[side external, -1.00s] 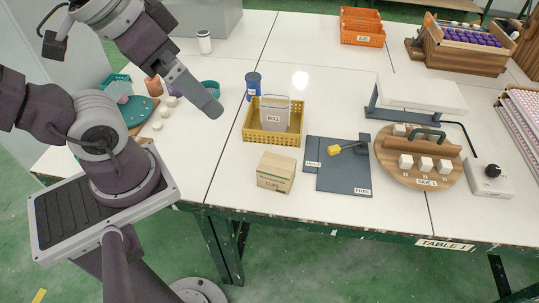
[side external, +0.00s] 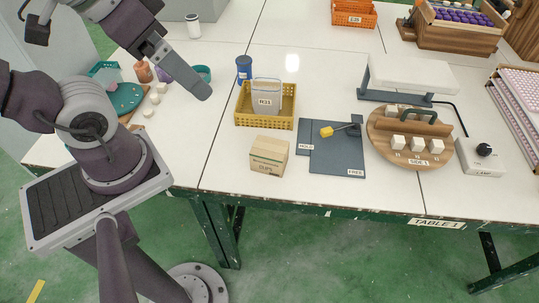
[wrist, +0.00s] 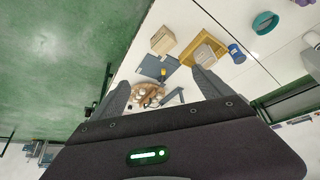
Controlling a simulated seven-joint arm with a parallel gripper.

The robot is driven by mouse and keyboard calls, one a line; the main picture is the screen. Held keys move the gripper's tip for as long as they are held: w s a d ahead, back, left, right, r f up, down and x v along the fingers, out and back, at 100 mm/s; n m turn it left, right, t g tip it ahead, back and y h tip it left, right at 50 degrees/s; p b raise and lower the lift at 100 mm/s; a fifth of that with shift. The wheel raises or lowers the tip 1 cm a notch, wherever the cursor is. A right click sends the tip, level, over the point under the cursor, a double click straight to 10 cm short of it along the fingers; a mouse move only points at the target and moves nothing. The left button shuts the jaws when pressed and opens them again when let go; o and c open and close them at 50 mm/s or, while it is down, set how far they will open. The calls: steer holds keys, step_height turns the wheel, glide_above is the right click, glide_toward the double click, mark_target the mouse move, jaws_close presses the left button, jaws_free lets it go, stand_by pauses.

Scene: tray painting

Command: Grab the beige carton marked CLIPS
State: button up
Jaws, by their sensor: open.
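The beige carton (side external: 269,155) marked CLIPS stands upright near the front edge of the white table in the side view. It also shows in the wrist view (wrist: 163,41), beyond the fingers. My gripper (side external: 200,88) is up and to the left of the carton in the side view, apart from it. In the wrist view my gripper (wrist: 160,92) has its two fingers spread wide with nothing between them at the tips.
Behind the carton is a yellow basket (side external: 240,116) holding a grey H21 container (side external: 266,97), with a blue cup (side external: 244,70) beyond. Dark mats (side external: 338,158) lie to its right, then a round wooden board (side external: 380,150). The table left of the carton is clear.

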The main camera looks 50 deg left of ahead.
mark_target(286, 163)
steer(key=w+d+f+n+g+h, duration=0.3)
steer(key=w+f+n+g+h, duration=0.3)
steer(key=w+f+n+h, duration=0.45)
steer(key=w+a+f+n+t, duration=0.1)
steer(key=a+f+n+t, duration=0.1)
steer(key=f+n, duration=0.1)
steer(key=w+a+f+n+t+h, duration=0.1)
steer(key=w+a+f+n+t, duration=0.1)
steer(key=f, duration=0.4)
steer(key=w+a+f+n+t+h, duration=0.1)
steer(key=w+a+f+n+t, duration=0.1)
steer(key=f+n, duration=0.3)
steer(key=shift+a+f, duration=0.1)
steer(key=shift+a, duration=0.45)
steer(key=f+n, duration=0.1)
steer(key=f, duration=0.1)
steer(key=s+a+f+n+t+y, duration=0.1)
steer(key=f+n, duration=0.1)
steer(key=f, duration=0.1)
steer(key=a+f+n+t, duration=0.1)
steer(key=f, duration=0.1)
steer(key=shift+s+a+f+n+y, duration=0.25)
steer(key=shift+s+f, duration=0.05)
steer(key=shift+f, duration=0.1)
steer(key=shift+w+d+f, duration=0.1)
steer(key=shift+d+f, duration=0.15)
steer(key=x, duration=0.6)
steer(key=shift+w, duration=0.3)
steer(key=shift+r, duration=0.1)
jaws_close()
